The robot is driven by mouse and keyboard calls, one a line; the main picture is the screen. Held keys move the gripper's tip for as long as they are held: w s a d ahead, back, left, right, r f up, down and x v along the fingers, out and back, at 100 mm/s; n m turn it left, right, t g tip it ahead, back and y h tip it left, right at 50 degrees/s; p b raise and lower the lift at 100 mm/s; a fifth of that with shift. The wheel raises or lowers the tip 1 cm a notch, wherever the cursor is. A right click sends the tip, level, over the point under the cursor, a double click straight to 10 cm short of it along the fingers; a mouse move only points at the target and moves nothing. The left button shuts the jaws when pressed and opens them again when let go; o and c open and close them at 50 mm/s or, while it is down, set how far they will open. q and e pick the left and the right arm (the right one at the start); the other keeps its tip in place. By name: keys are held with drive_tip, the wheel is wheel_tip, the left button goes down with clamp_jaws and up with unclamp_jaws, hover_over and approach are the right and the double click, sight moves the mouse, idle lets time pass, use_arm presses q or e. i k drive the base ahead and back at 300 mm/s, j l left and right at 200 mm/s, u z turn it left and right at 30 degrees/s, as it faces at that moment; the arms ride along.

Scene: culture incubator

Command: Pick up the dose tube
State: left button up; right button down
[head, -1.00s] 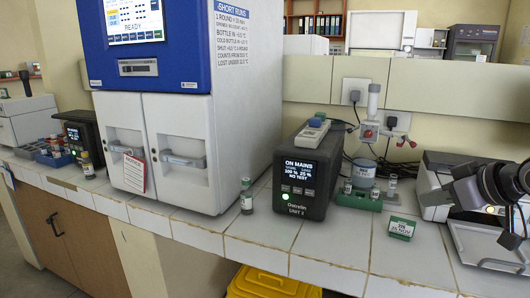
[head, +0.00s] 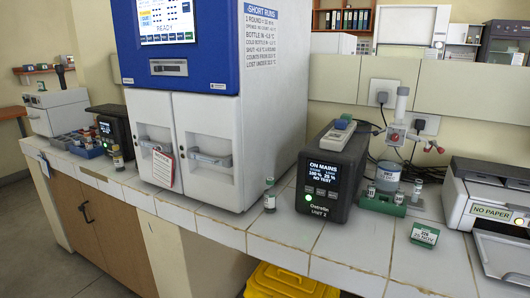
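Several small capped tubes or vials stand on the white tiled bench, and I cannot tell which is the dose tube. Another small vial (head: 118,158) stands by the left side of the incubator. Neither of my grippers is in view.
A rack of several tubes (head: 85,145) stands at the left near another dark unit. A green labelled block (head: 425,234) lies by the printer-like machine (head: 488,200) marked NO PAPER. A yellow bin (head: 290,283) is below the bench. The front bench strip is mostly clear.

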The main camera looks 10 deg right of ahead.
sight(418, 184)
drive_tip(key=z, duration=1.4)
drive_tip(key=k+z, duration=0.15)
drive_tip(key=z, duration=0.25)
